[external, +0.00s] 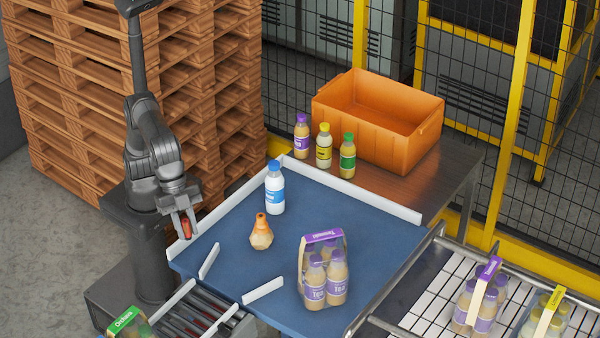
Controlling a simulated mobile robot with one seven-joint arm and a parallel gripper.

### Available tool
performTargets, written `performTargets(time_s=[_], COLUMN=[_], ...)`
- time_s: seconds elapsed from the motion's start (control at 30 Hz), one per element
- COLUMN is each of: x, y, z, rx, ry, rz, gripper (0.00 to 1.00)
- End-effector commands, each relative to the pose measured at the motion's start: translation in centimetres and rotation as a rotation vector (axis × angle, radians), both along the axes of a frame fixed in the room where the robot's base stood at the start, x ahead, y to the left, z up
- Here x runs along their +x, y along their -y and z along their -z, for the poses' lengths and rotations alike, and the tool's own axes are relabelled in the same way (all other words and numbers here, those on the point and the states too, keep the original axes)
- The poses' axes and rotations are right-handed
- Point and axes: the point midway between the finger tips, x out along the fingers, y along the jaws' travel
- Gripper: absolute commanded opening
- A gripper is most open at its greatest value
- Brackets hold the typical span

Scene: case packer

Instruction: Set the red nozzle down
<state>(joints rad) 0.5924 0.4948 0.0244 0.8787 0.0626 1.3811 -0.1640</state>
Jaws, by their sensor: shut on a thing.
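The red nozzle (186,227) is a small red-orange piece between the fingers of my gripper (185,232). My gripper points down at the left corner of the blue table (226,247), beside its white edge rail. The gripper is shut on the nozzle. I cannot tell whether the nozzle touches any surface below it. The fingers hide part of the nozzle.
On the blue table stand a white bottle with a blue cap (274,188), an orange-tan rounded bottle (261,232) and a purple-labelled multipack (323,270). White rails (210,261) edge it. Several small bottles and an orange crate (412,149) stand behind. The table's middle has free room.

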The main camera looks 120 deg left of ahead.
Motion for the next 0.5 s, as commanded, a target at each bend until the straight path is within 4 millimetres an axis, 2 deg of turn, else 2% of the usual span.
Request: performTargets(time_s=[0.17, 0.37, 0.5], x=[0.0, 2.5, 4.5], y=[0.0, -4.1, -8.0], z=[-1.8, -1.7, -1.6], rx=[0.0, 0.0, 0.0], ry=[0.001, 0.0, -0.002], rz=[0.0, -0.074, -0.14], gripper=[0.01, 0.01, 0.01])
